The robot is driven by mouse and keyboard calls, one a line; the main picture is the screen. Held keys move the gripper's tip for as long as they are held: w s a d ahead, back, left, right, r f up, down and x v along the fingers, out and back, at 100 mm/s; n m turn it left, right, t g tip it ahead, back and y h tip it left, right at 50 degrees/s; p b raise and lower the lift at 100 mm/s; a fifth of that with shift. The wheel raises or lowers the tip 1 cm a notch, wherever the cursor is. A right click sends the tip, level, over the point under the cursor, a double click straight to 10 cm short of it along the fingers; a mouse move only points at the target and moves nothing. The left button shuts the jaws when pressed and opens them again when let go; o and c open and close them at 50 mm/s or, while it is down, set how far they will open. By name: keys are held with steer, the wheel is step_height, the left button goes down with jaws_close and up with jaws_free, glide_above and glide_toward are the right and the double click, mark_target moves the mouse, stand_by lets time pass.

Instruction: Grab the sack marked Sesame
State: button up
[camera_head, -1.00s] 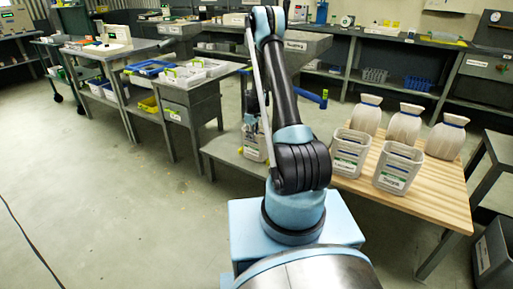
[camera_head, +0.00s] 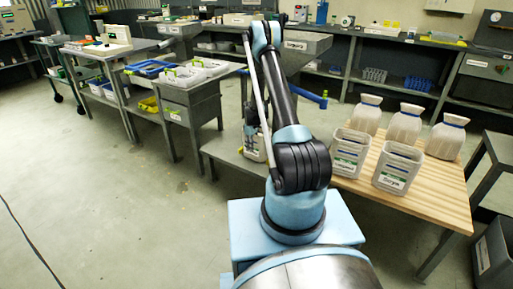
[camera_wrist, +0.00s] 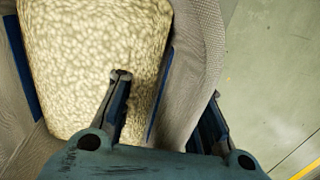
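An open woven sack (camera_wrist: 200,50) with blue stripes fills much of the wrist view. It is full of pale seeds (camera_wrist: 90,55); no label shows there, so I cannot read its marking. My gripper (camera_wrist: 167,86) is open at the sack's right rim. One finger is over the seeds on the inner side, the other is on the outer side, with the sack's wall between them. A gap shows between the inner finger and the wall.
A wooden-topped table (camera_head: 440,190) at right bears several pale tied sacks and two labelled bins (camera_head: 350,153), (camera_head: 397,168). A grey bench (camera_head: 222,150) stands left of my arm.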

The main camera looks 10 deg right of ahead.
jaws_close()
steer(key=shift+r, duration=0.2)
